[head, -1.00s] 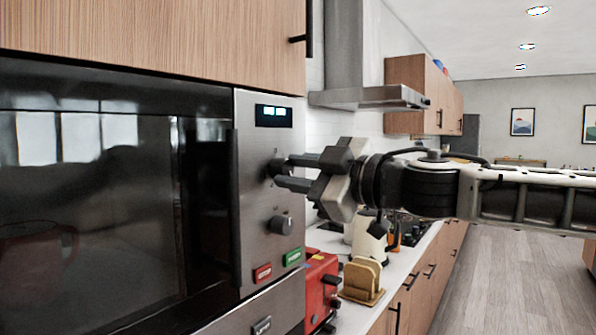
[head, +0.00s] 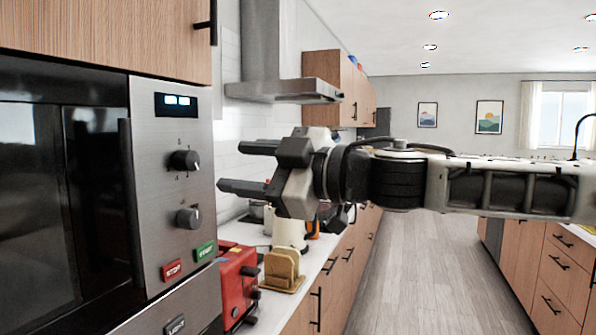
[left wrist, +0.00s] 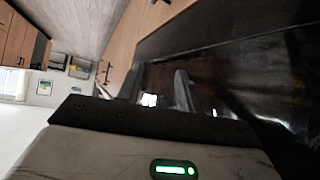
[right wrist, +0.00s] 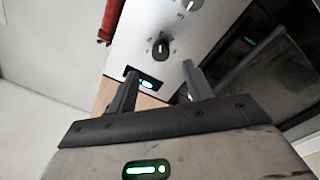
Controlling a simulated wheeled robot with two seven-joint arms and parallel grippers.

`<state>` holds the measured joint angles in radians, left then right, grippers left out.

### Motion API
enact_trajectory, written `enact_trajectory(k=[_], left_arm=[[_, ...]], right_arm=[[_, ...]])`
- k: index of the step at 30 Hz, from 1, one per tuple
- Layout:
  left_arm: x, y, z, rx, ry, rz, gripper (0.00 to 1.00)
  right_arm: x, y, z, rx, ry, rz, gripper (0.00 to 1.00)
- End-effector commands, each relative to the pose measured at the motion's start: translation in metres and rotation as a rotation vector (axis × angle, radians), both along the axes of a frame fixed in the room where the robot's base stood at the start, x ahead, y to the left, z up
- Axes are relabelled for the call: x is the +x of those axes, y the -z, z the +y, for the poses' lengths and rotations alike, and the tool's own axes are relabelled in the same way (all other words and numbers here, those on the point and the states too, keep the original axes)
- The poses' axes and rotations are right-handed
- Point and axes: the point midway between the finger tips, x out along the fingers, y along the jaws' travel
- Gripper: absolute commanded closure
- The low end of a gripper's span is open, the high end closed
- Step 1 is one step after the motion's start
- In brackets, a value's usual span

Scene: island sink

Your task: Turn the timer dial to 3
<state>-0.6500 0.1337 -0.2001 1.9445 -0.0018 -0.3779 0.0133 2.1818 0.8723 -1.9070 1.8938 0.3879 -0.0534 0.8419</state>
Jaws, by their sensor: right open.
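The microwave panel has two dark round dials below a lit display. The upper dial (head: 184,160) has small marks around it, and its pale pointer line faces right. The lower dial (head: 188,218) sits under it; I cannot tell from lettering which is the timer. My right gripper (head: 240,167) is open and empty, to the right of the panel and apart from both dials. In the right wrist view its fingers (right wrist: 160,90) are spread, with the upper dial (right wrist: 160,48) beyond them. My left gripper (left wrist: 155,88) shows only in the left wrist view, fingers apart, near a dark glossy surface.
Red STOP (head: 172,270) and green START (head: 206,251) buttons sit below the dials. The microwave door handle (head: 130,205) stands left of them. A red toaster (head: 237,282) and a wooden rack (head: 283,270) stand on the counter. The floor aisle (head: 405,270) is clear.

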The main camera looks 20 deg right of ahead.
Motion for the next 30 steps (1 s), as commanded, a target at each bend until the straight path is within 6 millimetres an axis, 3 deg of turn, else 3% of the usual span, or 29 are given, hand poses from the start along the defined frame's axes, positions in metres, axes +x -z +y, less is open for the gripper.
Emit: enact_trajectory(k=[6, 12, 26, 30], left_arm=[[0.0, -0.003, 0.0, 0.0, 0.0, -0.004, 0.64], [0.0, -0.002, 0.001, 0.002, -0.001, -0.002, 0.64], [0.0, -0.001, 0.002, 0.003, -0.003, -0.001, 0.64], [0.0, -0.001, 0.002, 0.003, -0.003, 0.0, 0.64]], right_arm=[[-0.033, -0.001, -0.043, 0.002, 0.003, -0.004, 0.49], [-0.048, 0.0, -0.06, 0.0, 0.0, -0.002, 0.49], [-0.052, 0.002, -0.066, 0.0, -0.001, 0.001, 0.49], [-0.05, 0.012, -0.058, -0.017, -0.005, 0.01, 0.49]])
